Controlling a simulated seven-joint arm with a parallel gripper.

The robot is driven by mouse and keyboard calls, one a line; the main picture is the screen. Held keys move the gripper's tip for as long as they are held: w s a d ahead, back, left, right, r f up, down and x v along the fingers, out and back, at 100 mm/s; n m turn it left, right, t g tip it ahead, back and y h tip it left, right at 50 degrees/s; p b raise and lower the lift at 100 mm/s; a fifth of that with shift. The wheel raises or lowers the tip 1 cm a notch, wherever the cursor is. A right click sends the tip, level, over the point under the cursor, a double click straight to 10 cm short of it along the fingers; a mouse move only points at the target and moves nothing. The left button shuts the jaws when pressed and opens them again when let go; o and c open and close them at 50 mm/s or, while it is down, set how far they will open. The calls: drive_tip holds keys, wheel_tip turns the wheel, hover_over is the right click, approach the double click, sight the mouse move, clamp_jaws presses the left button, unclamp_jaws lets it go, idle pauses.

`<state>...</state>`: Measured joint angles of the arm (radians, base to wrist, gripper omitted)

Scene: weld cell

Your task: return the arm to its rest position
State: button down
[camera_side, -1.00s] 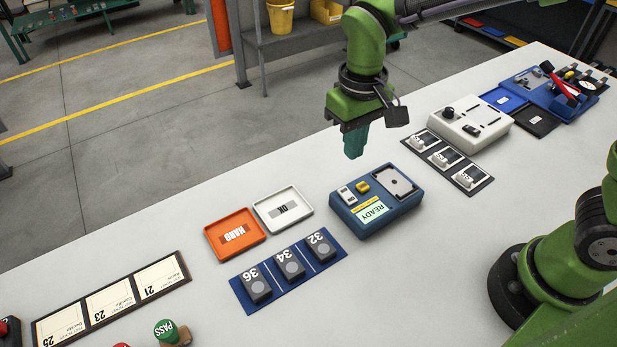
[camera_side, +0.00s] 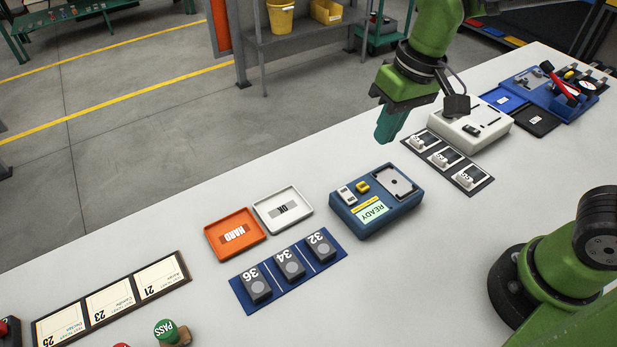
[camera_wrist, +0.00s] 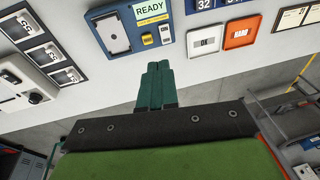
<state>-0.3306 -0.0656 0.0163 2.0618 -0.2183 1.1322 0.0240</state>
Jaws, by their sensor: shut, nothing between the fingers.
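My gripper (camera_side: 388,124) is a green hand with teal fingers. In the side view it hangs in the air above the table, behind the blue READY tester and left of the white device. In the wrist view the teal fingers (camera_wrist: 157,72) are pressed together with nothing between them. My arm comes down from the top right of the side view.
The blue READY tester (camera_side: 352,222) stands mid-table. Beside it lie a white OK tray (camera_side: 303,206), an orange HARD tray (camera_side: 213,240) and a blue mat (camera_side: 241,290) with numbered blocks. A white device (camera_side: 489,112) stands to the right.

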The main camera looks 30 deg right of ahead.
drive_tip(key=s+d+r+m+t, duration=0.3)
drive_tip(key=s+d+r+t, duration=0.1)
drive_tip(key=s+d, duration=0.3)
drive_tip(key=shift+s+d+r+m+t+y, duration=0.35)
drive_tip(key=shift+d+t, duration=0.45)
drive_tip(key=shift+d, duration=0.45)
